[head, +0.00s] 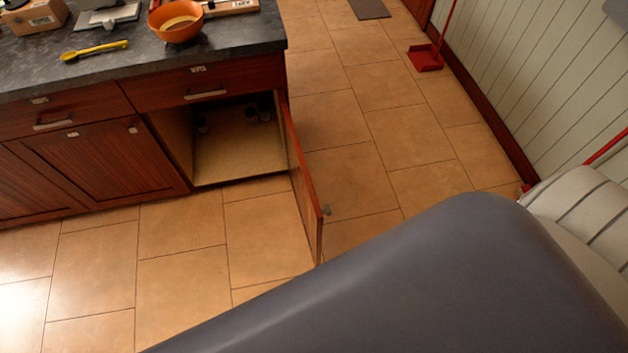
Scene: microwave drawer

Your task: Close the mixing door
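The cabinet door (301,178) under the counter stands wide open in the head view, swung out toward me on its right-hand hinge. It is red-brown wood and shows nearly edge-on, with a small knob (326,210) near its free end. The open cabinet (238,150) shows a light wood floor with a few small dark items at the back. A large dark grey part of my own body fills the lower right and hides the floor there. Neither of my grippers is in view.
The dark counter (130,75) above holds an orange bowl (176,22), a yellow spoon (95,50) and boxes. A drawer (205,83) above the opening is shut. Tiled floor (170,285) is clear left of the door. A red dustpan (425,58) stands by the right wall.

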